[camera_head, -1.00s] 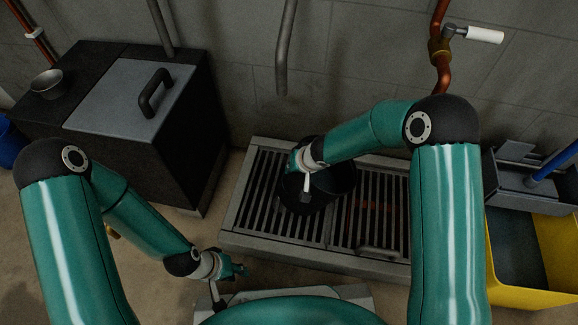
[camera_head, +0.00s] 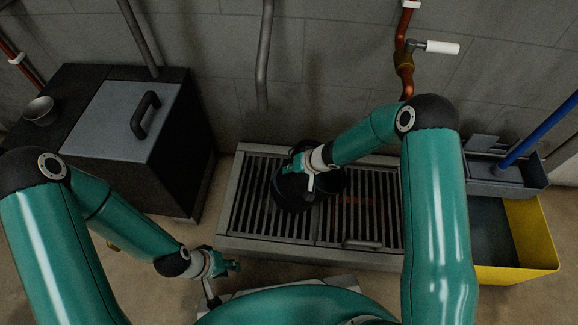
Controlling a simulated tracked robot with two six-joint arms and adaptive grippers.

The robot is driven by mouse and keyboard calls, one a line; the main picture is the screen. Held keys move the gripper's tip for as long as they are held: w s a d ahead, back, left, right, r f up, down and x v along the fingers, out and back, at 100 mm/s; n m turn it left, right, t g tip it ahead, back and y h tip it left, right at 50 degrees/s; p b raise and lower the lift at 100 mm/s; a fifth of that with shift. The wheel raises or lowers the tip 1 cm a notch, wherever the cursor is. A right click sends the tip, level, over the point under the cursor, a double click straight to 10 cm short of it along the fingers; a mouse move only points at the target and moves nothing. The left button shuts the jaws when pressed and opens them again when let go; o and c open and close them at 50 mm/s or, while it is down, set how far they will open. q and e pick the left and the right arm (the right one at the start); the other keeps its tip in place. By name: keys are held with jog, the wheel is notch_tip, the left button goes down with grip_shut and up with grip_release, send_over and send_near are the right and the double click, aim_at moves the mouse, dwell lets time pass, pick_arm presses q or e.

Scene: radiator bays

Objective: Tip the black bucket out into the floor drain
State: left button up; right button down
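The black bucket (camera_head: 318,192) is at the floor drain (camera_head: 240,222), over the left part of its slatted grate. I cannot tell whether the bucket touches the grate or hangs just above it. My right gripper (camera_head: 297,166) is at the bucket's upper left side, and its fingers are partly hidden against the dark bucket, so its grip is unclear. The bucket's contents are too dark to make out. My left gripper (camera_head: 232,266) is low and in front of the drain's near left corner, away from the bucket. Its fingers are too small to read.
A dark cabinet with a grey handled lid (camera_head: 120,105) and a metal bowl (camera_head: 39,111) stands left. A yellow mop bucket (camera_head: 530,235) with a blue handle (camera_head: 540,130) stands right. Pipes (camera_head: 264,60) run down the wall behind. A handle (camera_head: 362,244) lies on the grate.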

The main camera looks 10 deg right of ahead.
jog(key=shift+d+p, duration=0.85)
jog(key=shift+p, duration=1.05)
jog(key=m+t+y+b, duration=0.1)
jog(key=m+y+b, duration=0.1)
jog(key=y+b, duration=0.7)
send_over(338, 174)
jog(key=a, duration=0.1)
jog(key=shift+s+a+f+h+b, duration=0.15)
jog(key=shift+f+h+b, duration=0.25)
jog(key=shift+f+h, duration=0.2)
jog(key=shift+d+r+b, duration=0.15)
jog(key=shift+d+b, duration=0.4)
jog(key=shift+b, duration=0.15)
jog(key=shift+y, duration=0.3)
jog(key=shift+d+r, duration=0.1)
jog(key=shift+r, duration=0.1)
